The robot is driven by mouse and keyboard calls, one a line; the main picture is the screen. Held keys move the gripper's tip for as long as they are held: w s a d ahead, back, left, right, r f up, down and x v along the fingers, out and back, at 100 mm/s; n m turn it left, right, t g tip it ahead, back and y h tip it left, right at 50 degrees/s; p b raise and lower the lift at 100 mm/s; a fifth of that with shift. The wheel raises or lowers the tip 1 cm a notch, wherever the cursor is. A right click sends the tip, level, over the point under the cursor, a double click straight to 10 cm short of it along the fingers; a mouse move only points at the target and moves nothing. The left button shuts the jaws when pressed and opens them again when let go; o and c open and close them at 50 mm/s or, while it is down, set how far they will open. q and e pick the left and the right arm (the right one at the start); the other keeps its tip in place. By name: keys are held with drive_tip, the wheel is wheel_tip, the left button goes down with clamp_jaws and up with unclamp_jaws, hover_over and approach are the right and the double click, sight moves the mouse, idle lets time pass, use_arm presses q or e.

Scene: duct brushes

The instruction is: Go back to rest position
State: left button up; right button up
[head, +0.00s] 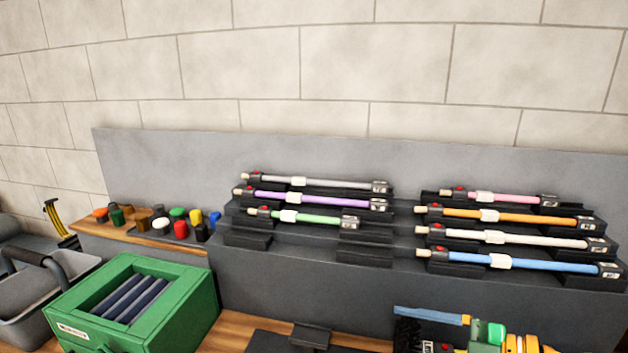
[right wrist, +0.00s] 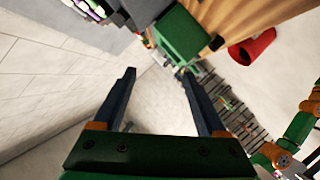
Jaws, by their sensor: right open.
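My right gripper (right wrist: 164,84) is open in the right wrist view, with two dark blue fingers and nothing between them. In the head view, one blue finger of it (head: 428,315) shows at the bottom right, pointing left in front of the rack. My left gripper is not in view. A dark stepped rack (head: 300,235) holds duct brush rods. On its left side are a grey rod (head: 335,183), a purple rod (head: 305,199) and a green rod (head: 318,218). On its right side are pink (head: 515,197), orange (head: 540,217), white (head: 540,239) and blue (head: 550,264) rods.
A green box (head: 185,305) with dark rods inside stands at the lower left, beside a grey basket (head: 25,300). Several coloured caps (head: 180,228) sit on a tray behind it. The front left rack holder (head: 247,237) is empty.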

wheel_tip(320, 180, up, 5)
drive_tip(key=w+m+t+y, duration=0.1)
drive_tip(key=m+t+y, duration=0.1)
drive_tip(key=m+t, duration=0.35)
drive_tip(key=w+d+f+m+t+h, duration=0.2)
drive_tip(key=d+m+t+h, duration=0.1)
drive_tip(key=m+t+h, duration=0.35)
drive_tip(key=s+d+f+m+g+h, duration=0.1)
drive_tip(key=d+f+m+g+h, duration=0.3)
drive_tip(key=f, duration=0.3)
drive_tip(key=s+d+f+m+g+h, duration=0.1)
drive_tip(key=s+d+f+m+h, duration=0.15)
drive_tip(key=f+h, duration=0.35)
drive_tip(key=s+a+f+g+y, duration=0.1)
drive_tip(key=s+a+f+g, duration=0.3)
drive_tip(key=s+f+g, duration=0.35)
drive_tip(key=s+a+f+g+y, duration=0.2)
drive_tip(key=s+a+f+g, duration=0.15)
drive_tip(key=s+f, duration=0.55)
drive_tip(key=s+f+g+b, duration=0.25)
drive_tip(key=f+b, duration=0.25)
drive_tip(key=f, duration=1.5)
drive_tip(key=s+d+f+b, duration=0.2)
drive_tip(key=s+f+b, duration=0.1)
drive_tip(key=s+f, duration=1)
drive_tip(key=shift+s+d+f+n+g+b, duration=0.15)
drive_tip(key=shift+f+n+g+b, duration=0.3)
drive_tip(key=shift+f, duration=0.45)
drive_tip(key=shift+h, duration=0.25)
